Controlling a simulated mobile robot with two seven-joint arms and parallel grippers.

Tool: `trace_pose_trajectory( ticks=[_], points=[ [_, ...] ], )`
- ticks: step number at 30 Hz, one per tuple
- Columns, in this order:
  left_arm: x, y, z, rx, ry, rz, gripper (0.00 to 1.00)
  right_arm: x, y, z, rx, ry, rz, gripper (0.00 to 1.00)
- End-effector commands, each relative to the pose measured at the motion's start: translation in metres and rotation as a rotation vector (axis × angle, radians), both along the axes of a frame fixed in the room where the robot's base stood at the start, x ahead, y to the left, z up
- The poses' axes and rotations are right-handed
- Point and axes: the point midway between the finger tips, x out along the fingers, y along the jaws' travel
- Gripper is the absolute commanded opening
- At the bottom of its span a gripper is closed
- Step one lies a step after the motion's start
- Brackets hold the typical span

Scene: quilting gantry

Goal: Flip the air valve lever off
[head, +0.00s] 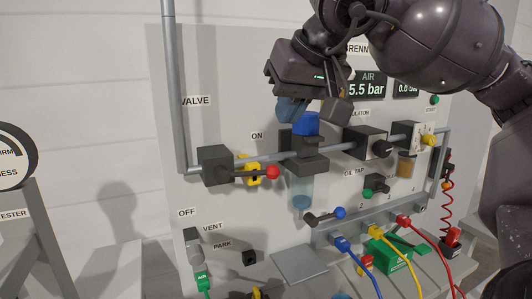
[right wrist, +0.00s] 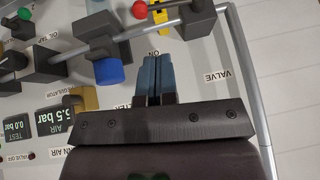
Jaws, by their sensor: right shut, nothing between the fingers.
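The air valve is a dark grey block (head: 215,165) on the pipe at the panel's left. Its dark lever ends in a red knob (head: 273,172) and lies roughly level, pointing right along the pipe, with a yellow part behind it. The ON label (head: 257,135) is above the lever; the OFF label (head: 187,212) is below and left of the block. In the right wrist view the red knob (right wrist: 138,6) shows at the top edge. My right gripper (head: 289,110) is shut and empty, above the knob and apart from it; its blue fingers (right wrist: 158,68) are together. My left gripper is out of view.
A blue-topped filter unit (head: 306,123) stands just right of the lever, close below my right gripper. A vertical pipe (head: 175,90) rises at the left. Lower right are a blue-knobbed lever (head: 339,213) and coloured hoses. Bare panel lies between valve and OFF label.

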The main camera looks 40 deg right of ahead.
Motion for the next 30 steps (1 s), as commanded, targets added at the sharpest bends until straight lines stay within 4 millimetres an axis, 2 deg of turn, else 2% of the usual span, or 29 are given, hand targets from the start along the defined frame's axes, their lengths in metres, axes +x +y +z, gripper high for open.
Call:
trace_pose_trajectory(
  ticks=[5,21,30],
  points=[
    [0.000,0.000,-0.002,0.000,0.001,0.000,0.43,0.009,-0.001,-0.015,-0.001,0.004,0.000,0.00],
    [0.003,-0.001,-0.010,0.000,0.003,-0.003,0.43,0.061,-0.004,-0.091,-0.001,0.004,-0.001,0.00],
    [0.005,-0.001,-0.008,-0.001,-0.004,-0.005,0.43,0.077,-0.005,-0.113,-0.001,0.001,0.000,0.00]
  ],
)
